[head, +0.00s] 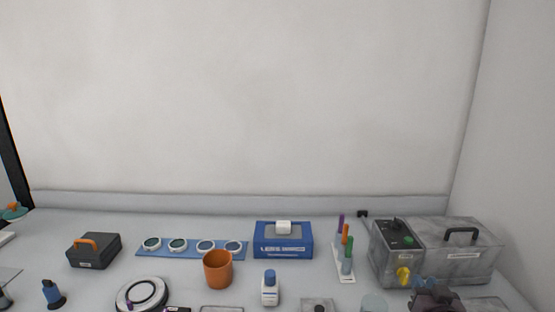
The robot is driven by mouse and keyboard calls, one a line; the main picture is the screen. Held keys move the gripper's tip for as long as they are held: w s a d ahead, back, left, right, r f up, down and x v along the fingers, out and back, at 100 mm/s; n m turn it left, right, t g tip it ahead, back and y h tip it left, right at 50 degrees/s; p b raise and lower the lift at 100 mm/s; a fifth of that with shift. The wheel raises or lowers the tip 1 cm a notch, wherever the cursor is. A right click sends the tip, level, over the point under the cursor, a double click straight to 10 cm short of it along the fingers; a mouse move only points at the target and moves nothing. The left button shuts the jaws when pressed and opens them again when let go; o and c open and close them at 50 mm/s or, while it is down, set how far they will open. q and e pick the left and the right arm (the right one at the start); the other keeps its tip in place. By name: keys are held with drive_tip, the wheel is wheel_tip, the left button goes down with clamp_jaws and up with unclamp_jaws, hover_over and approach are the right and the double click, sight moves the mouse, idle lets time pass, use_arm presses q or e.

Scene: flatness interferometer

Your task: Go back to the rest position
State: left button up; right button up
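My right gripper (435,299) appears to be the dark shape at the bottom right edge of the head view, in front of the grey instrument box (465,252). It is cut off by the frame and small, so I cannot tell whether its fingers are open or shut, or whether it holds anything. I cannot make out my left gripper in the head view.
On the bench stand a dark case (94,252), a blue strip (160,255) with round optics, an orange cup (217,270), a blue wipes box (283,248), a bottle (270,290) and a white rack (341,262) of coloured tubes. A wall closes the back.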

drive_tip(key=s+a+f+n, duration=0.1)
drive_tip(key=s+f, duration=0.1)
drive_tip(key=s+a+f+n+g+y, duration=0.1)
drive_tip(key=a+f, duration=0.1)
drive_tip(key=s+a+f+n, duration=0.1)
drive_tip(key=s+a+f, duration=0.1)
drive_tip(key=shift+s+a+f+y, duration=0.1)
drive_tip(key=shift+s+f+y, duration=0.2)
drive_tip(key=shift+f+y, duration=0.1)
drive_tip(key=s+a+f+n+g+y, duration=0.1)
drive_tip(key=s+a+f+g, duration=0.1)
drive_tip(key=s+f, duration=0.4)
drive_tip(key=s+a+f+g, duration=0.2)
drive_tip(key=s+f, duration=0.4)
drive_tip(key=s, duration=0.5)
drive_tip(key=shift+a+f+n+y, duration=0.3)
drive_tip(key=shift+a+n+y, duration=0.1)
drive_tip(key=shift+a, duration=0.5)
